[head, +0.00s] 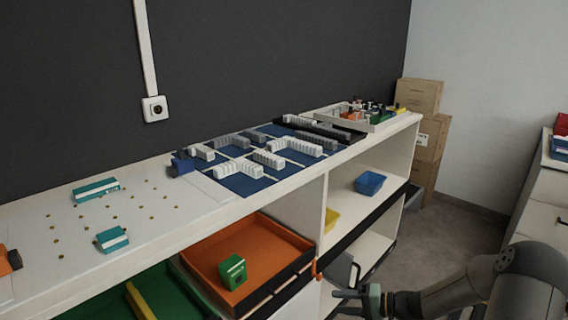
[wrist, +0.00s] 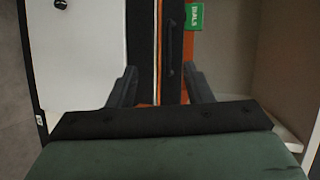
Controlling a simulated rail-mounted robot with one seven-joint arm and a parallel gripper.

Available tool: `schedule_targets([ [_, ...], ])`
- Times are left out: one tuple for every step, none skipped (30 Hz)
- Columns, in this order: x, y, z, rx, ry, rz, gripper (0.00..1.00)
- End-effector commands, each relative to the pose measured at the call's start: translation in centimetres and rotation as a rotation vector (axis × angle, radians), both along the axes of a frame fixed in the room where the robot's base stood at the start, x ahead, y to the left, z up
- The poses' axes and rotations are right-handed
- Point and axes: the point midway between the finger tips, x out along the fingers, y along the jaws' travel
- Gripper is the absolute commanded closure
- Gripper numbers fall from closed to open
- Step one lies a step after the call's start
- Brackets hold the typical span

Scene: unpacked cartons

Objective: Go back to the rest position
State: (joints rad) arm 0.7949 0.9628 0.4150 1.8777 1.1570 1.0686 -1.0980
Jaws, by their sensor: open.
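My gripper (head: 341,302) is low at the right of the head view, in front of the shelf unit and to the right of the open orange drawer (head: 205,252). In the wrist view my gripper (wrist: 160,85) has its two dark fingers spread apart with nothing between them. Beyond the fingers is a dark front with a black handle (wrist: 171,50). The green box (head: 233,270) sits inside the orange drawer, apart from my gripper.
The counter (head: 150,240) carries teal-and-white blocks (head: 95,190), a blue mat with grey blocks (head: 240,187) and a tray of small parts (head: 376,127). A blue bin (head: 370,183) stands on a shelf. Cartons (head: 420,95) are stacked at the back. Grey floor is clear at right.

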Motion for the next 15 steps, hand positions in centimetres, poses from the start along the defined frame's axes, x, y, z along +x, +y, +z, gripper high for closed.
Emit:
schedule_targets([
  [-1.6, 2.0, 4.5, -0.077, 0.034, 0.091, 0.54],
  [-2.7, 2.9, 6.0, -0.122, 0.061, 0.138, 0.54],
  [-4.2, 3.9, 7.9, -0.181, 0.094, 0.195, 0.54],
  [-5.3, 4.6, 9.4, -0.228, 0.118, 0.234, 0.54],
  [-6.5, 5.2, 10.8, -0.277, 0.139, 0.271, 0.54],
  [-8.0, 5.9, 12.7, -0.342, 0.168, 0.314, 0.54],
  [-9.2, 6.3, 14.1, -0.392, 0.187, 0.343, 0.54],
  [-10.3, 6.6, 15.6, -0.444, 0.203, 0.367, 0.54],
  [-11.8, 7.0, 17.5, -0.511, 0.223, 0.397, 0.54],
  [-13.0, 7.2, 18.9, -0.563, 0.237, 0.415, 0.54],
  [-14.1, 7.3, 20.4, -0.615, 0.248, 0.430, 0.54],
  [-15.5, 7.4, 22.3, -0.683, 0.259, 0.446, 0.54],
  [-16.7, 7.4, 23.7, -0.735, 0.267, 0.454, 0.54],
  [-17.8, 7.3, 25.1, -0.785, 0.272, 0.460, 0.54],
  [-19.2, 7.2, 26.9, -0.850, 0.275, 0.463, 0.54],
])
